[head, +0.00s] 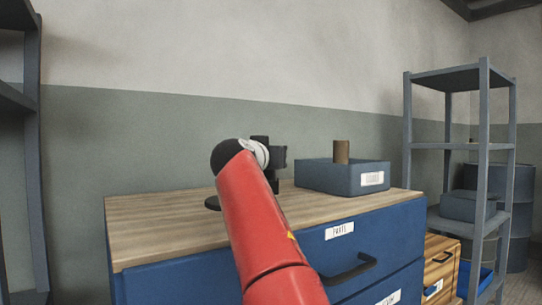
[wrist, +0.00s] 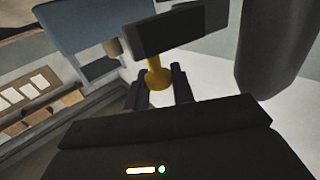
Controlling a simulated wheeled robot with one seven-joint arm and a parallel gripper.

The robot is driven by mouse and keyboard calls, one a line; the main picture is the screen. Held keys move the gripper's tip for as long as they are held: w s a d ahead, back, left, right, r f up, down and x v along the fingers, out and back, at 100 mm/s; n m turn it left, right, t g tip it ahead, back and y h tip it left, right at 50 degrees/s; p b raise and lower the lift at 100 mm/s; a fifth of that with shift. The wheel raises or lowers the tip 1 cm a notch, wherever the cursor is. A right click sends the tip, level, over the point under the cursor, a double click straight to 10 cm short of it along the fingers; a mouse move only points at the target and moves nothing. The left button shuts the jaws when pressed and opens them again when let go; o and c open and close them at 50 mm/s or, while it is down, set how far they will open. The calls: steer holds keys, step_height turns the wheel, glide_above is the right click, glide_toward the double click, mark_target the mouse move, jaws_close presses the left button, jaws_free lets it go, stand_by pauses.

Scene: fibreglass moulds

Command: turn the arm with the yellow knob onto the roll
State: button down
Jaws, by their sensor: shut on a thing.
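In the wrist view, the yellow knob (wrist: 157,76) is between the two dark fingers of my gripper (wrist: 160,87), which is shut on it. The knob's stem joins a dark block-shaped arm (wrist: 165,33) just beyond the fingers. A thick dark upright cylinder (wrist: 275,45) stands to the right; I cannot tell whether it is the roll. In the head view, dark parts (head: 278,160) show at the end of my red arm, above the cabinet top; the knob is hidden there. A brown cylinder (head: 341,151) stands upright in a blue-grey bin.
The blue-grey bin (head: 328,178) with a white label sits on the wooden top of a blue drawer cabinet (head: 160,225). The left part of the top is clear. A grey shelf rack (head: 408,130) stands at the right, beside a smaller wooden drawer unit (head: 440,256).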

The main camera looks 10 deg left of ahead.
steer(key=c, duration=1.2)
jaws_free()
steer(key=shift+d, duration=0.1)
steer(key=shift+c, duration=0.2)
steer(key=s+a+b, duration=0.1)
steer(key=s+b, duration=0.3)
steer(key=s, duration=0.3)
steer(key=shift+s+a, duration=0.25)
steer(key=shift+s, duration=0.05)
steer(key=shift+c, duration=0.2)
